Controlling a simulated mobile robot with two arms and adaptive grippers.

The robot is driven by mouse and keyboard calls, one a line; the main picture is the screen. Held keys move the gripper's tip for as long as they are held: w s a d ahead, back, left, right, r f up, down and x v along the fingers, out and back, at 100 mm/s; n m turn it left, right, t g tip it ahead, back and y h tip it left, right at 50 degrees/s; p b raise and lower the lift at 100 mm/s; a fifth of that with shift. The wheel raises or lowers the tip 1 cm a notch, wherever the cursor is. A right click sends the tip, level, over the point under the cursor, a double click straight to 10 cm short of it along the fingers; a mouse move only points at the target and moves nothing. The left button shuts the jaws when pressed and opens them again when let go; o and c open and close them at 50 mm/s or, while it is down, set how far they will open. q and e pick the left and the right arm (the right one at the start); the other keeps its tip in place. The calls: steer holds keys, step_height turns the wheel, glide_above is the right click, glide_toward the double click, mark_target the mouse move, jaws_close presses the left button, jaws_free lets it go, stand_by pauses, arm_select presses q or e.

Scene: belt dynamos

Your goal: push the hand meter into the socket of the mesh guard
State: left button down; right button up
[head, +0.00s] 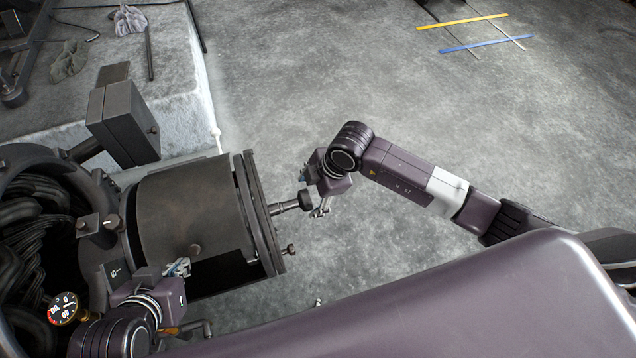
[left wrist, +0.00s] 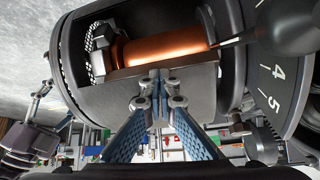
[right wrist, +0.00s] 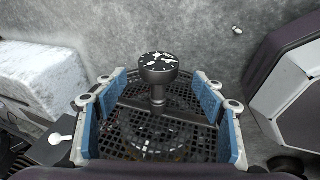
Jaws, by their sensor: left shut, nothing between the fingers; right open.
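The hand meter (right wrist: 158,68), a dark round dial with white marks on a short stem, stands out from the mesh guard (right wrist: 130,145), a black grid with a crossbar. In the head view the meter (head: 305,200) projects from the right end of the dark drum, where the guard (head: 262,215) shows edge-on. The stem meets the guard's middle; how deep it sits in the socket is hidden. My right gripper (right wrist: 155,90) is open, its blue fingers either side of the meter, apart from it. My left gripper (left wrist: 158,76) is shut and empty at the drum's casing.
A copper-coloured coil (left wrist: 165,45) shows through the drum's opening. A round gauge (head: 63,308) and thick cables (head: 25,215) are at the left. A dark box (head: 125,125) stands above the drum. The grey floor (head: 400,100) beyond the right arm is mostly clear.

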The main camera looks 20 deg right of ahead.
arm_select(q)
steer(key=shift+s+f, duration=0.1)
steer(key=shift+f, duration=0.15)
arm_select(e)
steer(key=v, duration=0.7)
steer(key=shift+d+r, duration=0.15)
steer(key=shift+r, duration=0.1)
